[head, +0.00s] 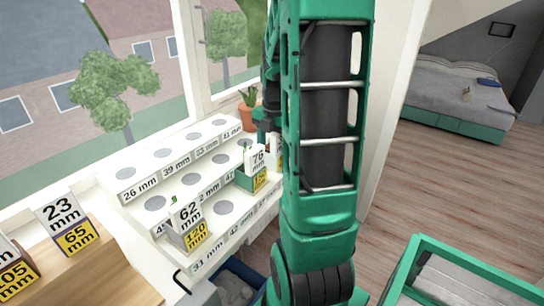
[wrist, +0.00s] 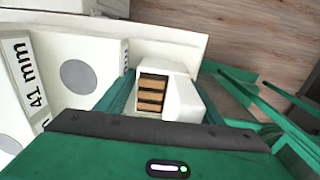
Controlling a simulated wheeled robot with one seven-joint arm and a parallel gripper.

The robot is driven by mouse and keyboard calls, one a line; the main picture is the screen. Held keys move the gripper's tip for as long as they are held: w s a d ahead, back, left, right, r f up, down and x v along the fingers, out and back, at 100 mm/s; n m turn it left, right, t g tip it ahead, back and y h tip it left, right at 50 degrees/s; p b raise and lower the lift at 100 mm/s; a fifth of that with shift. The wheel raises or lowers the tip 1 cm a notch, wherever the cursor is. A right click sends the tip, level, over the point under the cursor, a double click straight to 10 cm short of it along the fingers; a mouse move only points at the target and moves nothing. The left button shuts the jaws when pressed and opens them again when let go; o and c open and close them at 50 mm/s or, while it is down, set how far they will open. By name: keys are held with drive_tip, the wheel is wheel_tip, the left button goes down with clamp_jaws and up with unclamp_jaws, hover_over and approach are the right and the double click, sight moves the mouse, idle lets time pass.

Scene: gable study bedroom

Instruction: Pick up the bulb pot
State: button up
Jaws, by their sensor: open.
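The tiered white stand (head: 128,197) by the window holds a grey pot (head: 181,238) with a green sprout and a 62 mm / 120 mm card, and a green pot (head: 243,180) with a 76 mm card. I cannot tell which is the bulb pot. My gripper (head: 268,135) reaches down at the stand's right end, partly hidden by my arm. In the wrist view my gripper (wrist: 165,95) is open, with a pale block with tan stripes (wrist: 182,98) between its fingers; I cannot tell what it is or whether they touch.
A terracotta pot (head: 249,117) with a plant stands on the sill behind the stand. Cards, one reading 23 mm / 65 mm (head: 67,224), stand on the wooden surface (head: 92,270) at left. A green-framed bin (head: 455,262) is at lower right. Wooden floor is open at right.

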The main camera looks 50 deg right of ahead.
drive_tip(key=shift+r, duration=0.1)
drive_tip(key=c, duration=1.1)
